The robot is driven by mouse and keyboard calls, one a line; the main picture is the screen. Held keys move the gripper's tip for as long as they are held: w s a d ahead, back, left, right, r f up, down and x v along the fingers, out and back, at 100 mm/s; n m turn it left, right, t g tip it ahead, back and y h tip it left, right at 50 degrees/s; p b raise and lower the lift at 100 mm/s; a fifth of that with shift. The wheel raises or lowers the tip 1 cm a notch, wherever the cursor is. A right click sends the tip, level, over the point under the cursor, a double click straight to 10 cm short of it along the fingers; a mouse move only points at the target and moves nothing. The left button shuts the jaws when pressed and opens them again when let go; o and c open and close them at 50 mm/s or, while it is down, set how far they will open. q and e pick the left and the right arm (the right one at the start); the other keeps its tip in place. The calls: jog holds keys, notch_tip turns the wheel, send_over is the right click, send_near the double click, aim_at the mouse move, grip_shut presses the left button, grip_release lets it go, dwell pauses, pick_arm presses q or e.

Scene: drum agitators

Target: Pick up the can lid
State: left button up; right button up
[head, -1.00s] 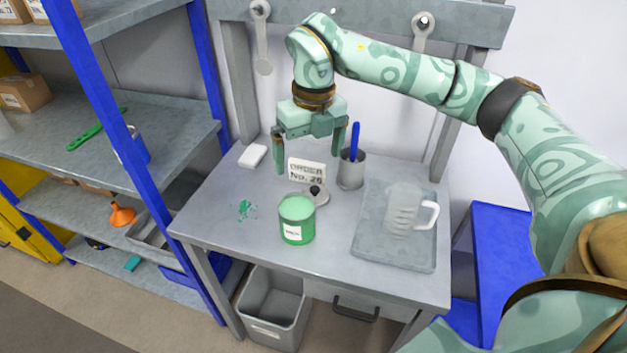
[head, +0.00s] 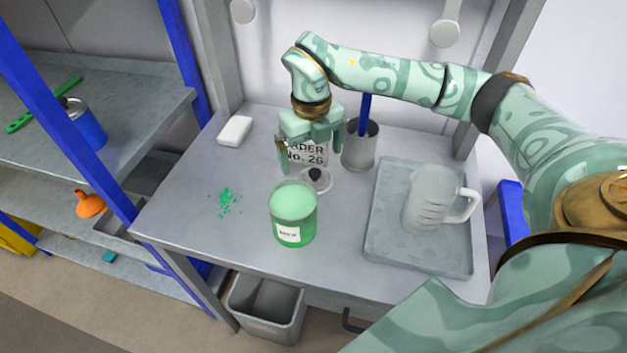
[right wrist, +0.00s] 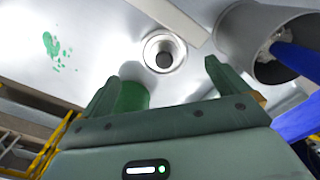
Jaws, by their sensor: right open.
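The can lid (head: 317,183) is a small pale grey disc with a black knob. It lies flat on the table behind the open green can (head: 292,222). In the right wrist view the lid (right wrist: 164,52) shows beyond and between my fingertips, with its dark knob in the middle. My right gripper (head: 311,160) is open and empty, pointing down above and just behind the lid, in front of the order sign. It also shows in the right wrist view (right wrist: 160,80). Nothing is between its fingers. My left gripper is out of view.
The order sign (head: 308,153) stands behind the lid. A grey cup (head: 360,150) with a blue handle is close on the right. A clear jug (head: 431,203) stands on a grey tray (head: 385,245). Green bits (head: 226,202) lie left of the can. A white block (head: 235,130) is at back left.

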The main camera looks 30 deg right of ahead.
aim_at(315, 171)
jog(key=shift+s+f, duration=0.1)
jog(key=shift+f, duration=0.55)
jog(key=f, duration=0.1)
jog(key=f+b, duration=0.1)
jog(key=f, duration=0.2)
jog(key=shift+d+f+b, duration=0.3)
jog(key=shift+f+b, duration=0.05)
jog(key=shift+f, duration=0.05)
jog(key=shift+s, duration=0.1)
jog(key=c, duration=1.1)
